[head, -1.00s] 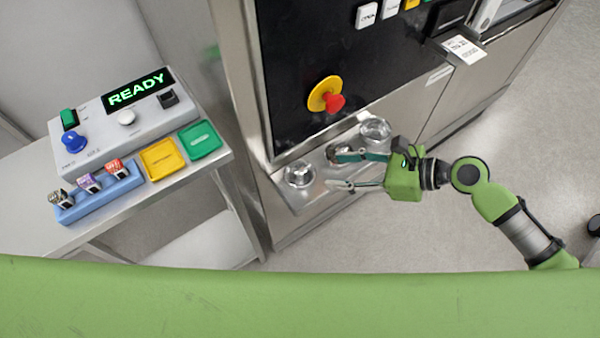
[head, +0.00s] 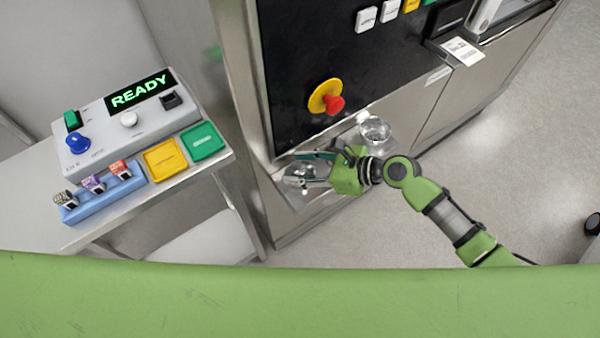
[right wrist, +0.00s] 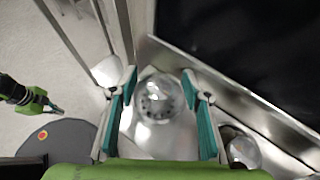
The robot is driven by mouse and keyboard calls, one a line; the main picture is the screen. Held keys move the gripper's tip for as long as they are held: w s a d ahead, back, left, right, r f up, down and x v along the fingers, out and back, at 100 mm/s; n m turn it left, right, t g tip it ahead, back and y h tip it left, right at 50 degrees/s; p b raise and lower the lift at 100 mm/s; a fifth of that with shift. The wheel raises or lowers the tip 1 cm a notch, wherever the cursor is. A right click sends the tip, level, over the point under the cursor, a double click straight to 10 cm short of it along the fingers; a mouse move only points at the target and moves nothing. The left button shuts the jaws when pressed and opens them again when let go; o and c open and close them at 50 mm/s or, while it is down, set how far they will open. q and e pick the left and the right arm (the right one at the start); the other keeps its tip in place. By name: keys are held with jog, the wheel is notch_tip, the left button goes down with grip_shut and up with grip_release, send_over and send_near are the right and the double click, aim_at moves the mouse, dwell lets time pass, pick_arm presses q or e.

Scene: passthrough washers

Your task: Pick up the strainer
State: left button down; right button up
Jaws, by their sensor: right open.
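The strainer (right wrist: 158,98) is a round, shiny metal piece with dark holes. It sits on the steel ledge at the foot of the machine, and in the head view it shows at the ledge's left end (head: 301,171). My right gripper (head: 288,168) is open, with its two teal-padded fingers on either side of the strainer. In the right wrist view the strainer lies between the fingers (right wrist: 165,110), and I see no clear contact. A green arm at the left of that view, seemingly my left, ends in a small gripper (right wrist: 54,108) too small to read.
Another round, shiny piece (head: 375,130) sits farther right on the ledge. The machine's dark panel with a red emergency button (head: 335,103) rises close behind the gripper. A side table (head: 120,215) at left holds a READY control box (head: 125,118) and a blue rack (head: 103,199).

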grip_shut()
jog(key=shift+r, duration=0.15)
